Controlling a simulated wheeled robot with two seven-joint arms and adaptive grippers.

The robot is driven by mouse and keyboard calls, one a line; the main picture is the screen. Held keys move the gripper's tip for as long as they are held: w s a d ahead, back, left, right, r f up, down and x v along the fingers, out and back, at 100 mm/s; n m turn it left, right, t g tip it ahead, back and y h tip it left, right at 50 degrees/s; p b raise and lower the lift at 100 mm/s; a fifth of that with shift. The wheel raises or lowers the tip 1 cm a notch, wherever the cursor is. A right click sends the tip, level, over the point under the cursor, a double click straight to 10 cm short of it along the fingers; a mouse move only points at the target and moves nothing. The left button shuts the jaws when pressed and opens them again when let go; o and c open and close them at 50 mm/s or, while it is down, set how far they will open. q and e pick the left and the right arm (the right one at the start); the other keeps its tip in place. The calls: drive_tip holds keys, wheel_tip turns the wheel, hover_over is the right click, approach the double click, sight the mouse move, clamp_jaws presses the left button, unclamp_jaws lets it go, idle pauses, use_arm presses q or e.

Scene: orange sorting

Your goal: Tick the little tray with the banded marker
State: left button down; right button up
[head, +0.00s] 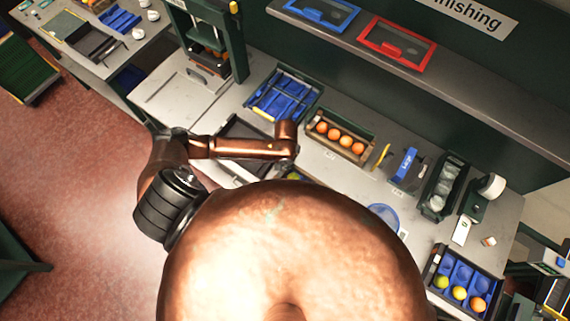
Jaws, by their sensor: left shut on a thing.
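My left arm comes in from the left, and its copper links cross the bench. My left gripper (291,173) is mostly hidden behind a large copper part of my own body. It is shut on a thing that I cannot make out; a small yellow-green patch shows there. I cannot pick out the banded marker for certain. A thin yellow stick (381,157) lies on the bench right of a small tray (319,137) holding a row of oranges. I cannot tell which tray is the little one. My right gripper is not in view.
A blue divided tray (250,103) stands behind my arm, beside a dark flat tray (232,128). At the right are a dark holder of pale round things (440,189) and a blue-celled crate (433,262) with fruit. A shelf (470,85) with blue and red boxes runs along the back.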

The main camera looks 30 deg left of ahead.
use_arm(q)
drive_tip(key=shift+w, duration=0.25)
drive_tip(key=shift+s+a, duration=0.1)
drive_tip(key=shift+s, duration=0.5)
idle(0.7)
drive_tip(key=shift+r, duration=0.1)
drive_tip(key=shift+r, duration=3.45)
